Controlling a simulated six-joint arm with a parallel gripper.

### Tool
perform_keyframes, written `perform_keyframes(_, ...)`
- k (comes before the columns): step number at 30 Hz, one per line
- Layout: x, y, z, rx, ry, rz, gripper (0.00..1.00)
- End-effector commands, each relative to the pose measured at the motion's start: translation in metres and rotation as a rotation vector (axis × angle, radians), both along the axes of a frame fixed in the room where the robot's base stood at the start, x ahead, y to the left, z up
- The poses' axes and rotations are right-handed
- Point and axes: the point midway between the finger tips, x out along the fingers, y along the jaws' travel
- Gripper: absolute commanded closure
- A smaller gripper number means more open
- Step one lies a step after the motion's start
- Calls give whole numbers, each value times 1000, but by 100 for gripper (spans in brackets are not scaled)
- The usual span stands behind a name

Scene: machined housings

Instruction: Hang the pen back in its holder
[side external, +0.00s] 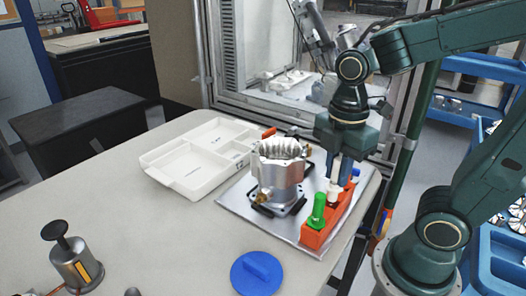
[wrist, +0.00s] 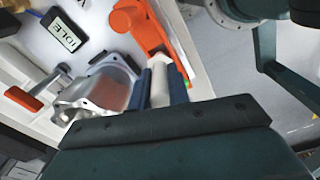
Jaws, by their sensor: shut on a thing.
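My gripper (side external: 341,178) points down over the orange holder (side external: 318,236) and is shut on a white pen-like piece (side external: 333,192). In the wrist view the white pen (wrist: 161,72) stands between the two dark blue fingers (wrist: 161,85). The orange holder (wrist: 136,20) lies just beyond the fingertips there. The pen's lower end is at the holder; I cannot tell whether it is in a slot or just above it. A green piece (side external: 318,211) stands upright in the near part of the holder.
A machined metal housing (side external: 280,172) stands left of the holder on a metal plate (side external: 240,207). A white divided tray (side external: 185,170) is behind it to the left. A blue disc (side external: 256,273) and a plunger can (side external: 75,262) are in front. The table's middle left is clear.

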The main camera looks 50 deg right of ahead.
Motion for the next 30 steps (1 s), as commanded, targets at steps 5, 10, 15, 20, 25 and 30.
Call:
perform_keyframes(5,0,0,0,0,0,0,100)
perform_keyframes(10,0,0,0,0,1,0,100)
perform_keyframes(15,0,0,-2,0,1,0,100)
perform_keyframes(20,0,0,-4,-1,1,0,100)
perform_keyframes(25,0,0,-6,0,1,0,100)
perform_keyframes(30,0,0,-8,0,1,0,100)
